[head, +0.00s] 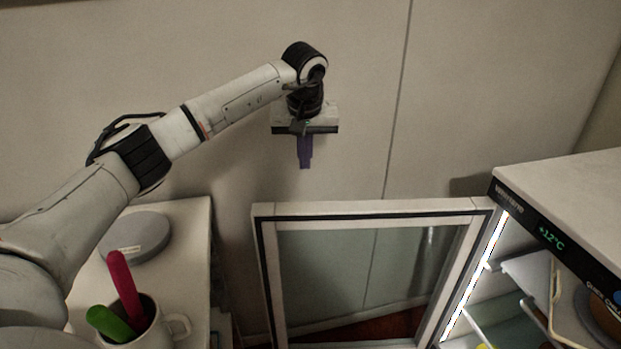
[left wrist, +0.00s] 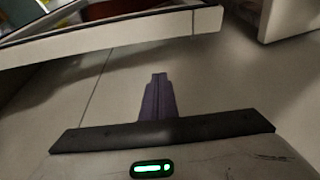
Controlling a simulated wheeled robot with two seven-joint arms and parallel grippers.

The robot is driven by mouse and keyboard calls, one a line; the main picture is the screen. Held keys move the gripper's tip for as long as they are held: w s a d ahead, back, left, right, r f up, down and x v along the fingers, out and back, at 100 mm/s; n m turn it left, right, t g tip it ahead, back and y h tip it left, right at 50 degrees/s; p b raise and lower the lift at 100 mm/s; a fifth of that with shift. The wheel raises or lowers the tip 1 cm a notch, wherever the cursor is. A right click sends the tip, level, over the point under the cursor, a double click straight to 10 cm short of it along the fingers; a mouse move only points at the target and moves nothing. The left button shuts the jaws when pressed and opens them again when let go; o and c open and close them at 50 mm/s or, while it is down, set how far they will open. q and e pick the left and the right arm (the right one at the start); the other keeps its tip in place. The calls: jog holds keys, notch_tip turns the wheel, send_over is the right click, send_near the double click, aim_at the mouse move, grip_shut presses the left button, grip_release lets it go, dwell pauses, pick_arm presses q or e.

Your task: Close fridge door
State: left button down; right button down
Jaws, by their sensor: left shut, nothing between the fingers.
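The fridge (head: 560,200) stands at the right, with a lit +12°C display on its front edge. Its glass door (head: 375,208) with a white frame is swung wide open to the left, so the shelves inside show. My left gripper (head: 305,166) is shut and empty, pointing down above and behind the door's top edge, near the wall and apart from the door. In the left wrist view my purple fingers (left wrist: 158,78) are together, and the door's white frame (left wrist: 120,37) crosses the upper part. My right gripper is not in view.
A white cabinet (head: 190,225) at the lower left holds a round grey turntable (head: 136,236) and a mug (head: 150,330) with a pink and a green utensil. Inside the fridge are shelves (head: 500,318) with food. A plain wall is behind; a gap separates cabinet and door.

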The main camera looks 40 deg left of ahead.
pick_arm(q)
notch_tip(320, 180, down, 8)
jog(key=s, duration=0.1)
jog(key=shift+d+f, duration=0.25)
jog(key=shift+d, duration=0.05)
dwell(0.4)
